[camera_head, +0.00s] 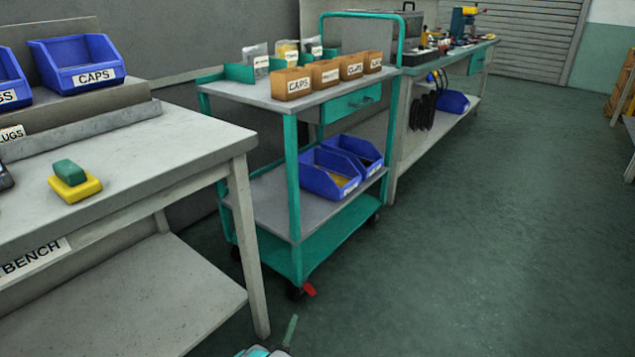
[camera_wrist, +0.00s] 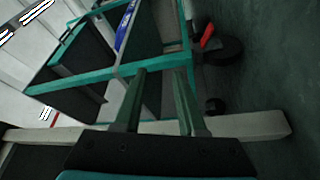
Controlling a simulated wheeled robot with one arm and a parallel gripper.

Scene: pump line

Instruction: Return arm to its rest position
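My gripper (camera_wrist: 159,80) shows in the wrist view with its two dark fingers apart and nothing between them. In the head view only a small part of my arm's end (camera_head: 290,330) shows at the bottom edge, low over the floor near the bench's front leg. The task names no other object.
The grey bench (camera_head: 150,150) on the left holds a yellow and green block (camera_head: 76,190) and blue bins (camera_head: 78,63). A teal cart (camera_head: 292,190) with bins and boxes stands beside it; its red caster lever (camera_head: 309,289) sticks out. The floor (camera_head: 480,230) to the right is clear.

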